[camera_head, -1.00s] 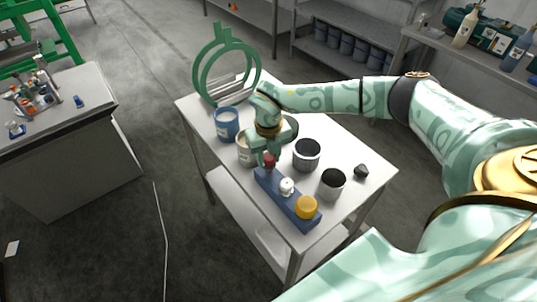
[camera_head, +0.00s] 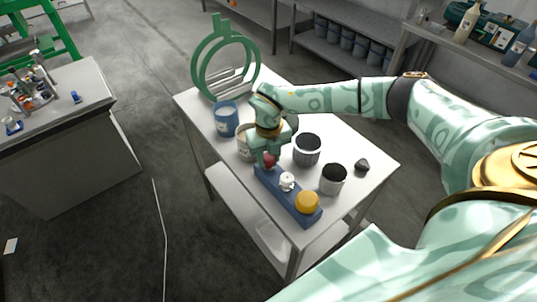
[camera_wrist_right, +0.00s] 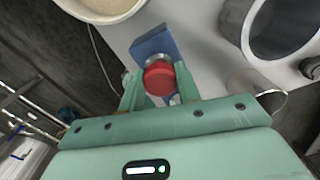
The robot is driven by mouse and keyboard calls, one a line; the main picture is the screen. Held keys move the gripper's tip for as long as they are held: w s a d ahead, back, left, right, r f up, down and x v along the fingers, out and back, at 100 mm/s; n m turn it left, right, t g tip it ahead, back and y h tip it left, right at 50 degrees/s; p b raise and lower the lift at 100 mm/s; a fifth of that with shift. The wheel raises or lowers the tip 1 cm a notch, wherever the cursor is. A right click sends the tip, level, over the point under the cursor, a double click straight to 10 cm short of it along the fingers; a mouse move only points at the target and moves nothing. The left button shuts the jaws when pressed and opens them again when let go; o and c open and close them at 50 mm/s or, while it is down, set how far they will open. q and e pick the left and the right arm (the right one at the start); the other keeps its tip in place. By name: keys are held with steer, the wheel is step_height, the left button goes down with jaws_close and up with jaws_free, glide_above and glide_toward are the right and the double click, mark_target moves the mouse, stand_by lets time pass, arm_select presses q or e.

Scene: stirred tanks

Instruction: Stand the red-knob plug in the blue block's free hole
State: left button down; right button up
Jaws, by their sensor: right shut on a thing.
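The red-knob plug (camera_head: 269,160) is at the far end of the blue block (camera_head: 272,186). My right gripper (camera_head: 267,156) is shut on it from above. In the right wrist view the red knob (camera_wrist_right: 160,78) sits between the two green fingers, over the blue block (camera_wrist_right: 151,44). The plug's lower part and the hole under it are hidden, so I cannot tell how deep it sits. A white-knob plug (camera_head: 287,181) stands in the middle of the block and a yellow-knob plug (camera_head: 307,202) at the near end. My left gripper is not in view.
The block lies on a white table (camera_head: 347,206). A dark lump (camera_head: 362,165) and a green ring stand (camera_head: 195,74) are also there.

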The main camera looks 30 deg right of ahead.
steer(key=shift+f, duration=0.45)
steer(key=o, duration=1.1)
step_height(320, 180, up, 16)
steer(key=shift+r+p, duration=0.15)
steer(key=shift+p, duration=0.7)
